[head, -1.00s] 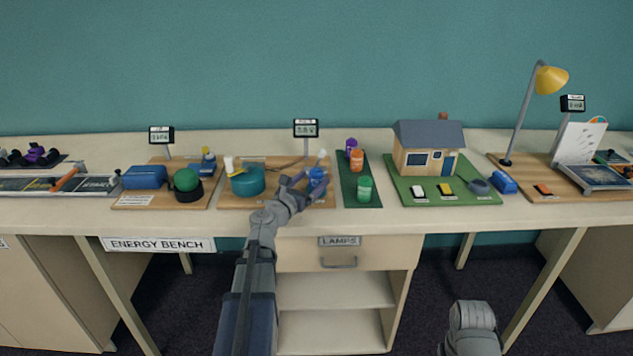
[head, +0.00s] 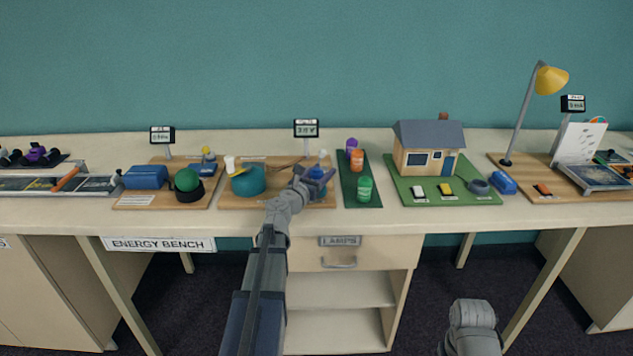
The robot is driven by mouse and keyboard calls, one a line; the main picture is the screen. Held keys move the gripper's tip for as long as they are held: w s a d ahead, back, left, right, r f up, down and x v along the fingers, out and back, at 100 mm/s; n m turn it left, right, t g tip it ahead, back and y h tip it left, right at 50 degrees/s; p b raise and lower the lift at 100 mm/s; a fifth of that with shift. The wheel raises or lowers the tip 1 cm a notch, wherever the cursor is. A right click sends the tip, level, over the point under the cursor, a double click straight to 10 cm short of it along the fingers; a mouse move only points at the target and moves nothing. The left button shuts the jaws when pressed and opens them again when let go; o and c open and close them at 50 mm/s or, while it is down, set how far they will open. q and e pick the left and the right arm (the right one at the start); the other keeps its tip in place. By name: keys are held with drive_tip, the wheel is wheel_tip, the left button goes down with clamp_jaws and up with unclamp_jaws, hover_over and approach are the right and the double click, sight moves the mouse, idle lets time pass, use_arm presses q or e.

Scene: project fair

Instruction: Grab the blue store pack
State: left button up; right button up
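The blue store pack (head: 317,171) stands on the right part of a wooden board (head: 232,203) on the bench. Only its blue top shows clearly; my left gripper (head: 316,181) hides much of the rest. The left gripper is right at the pack, with its purple-grey fingers across the near side of it. I cannot tell whether the fingers are shut on it. My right gripper is not in view; only a grey part of my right arm shows at the bottom right.
A teal pot-like part (head: 248,180) stands left of the gripper. A green mat (head: 348,199) on the right holds purple, orange and green packs (head: 365,190). A small display (head: 306,129) rises behind. A model house (head: 428,150) stands further right.

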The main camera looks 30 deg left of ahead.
use_arm(q)
clamp_jaws()
drive_tip(key=shift+r, duration=0.15)
wheel_tip(320, 180, up, 10)
drive_tip(key=p, duration=1)
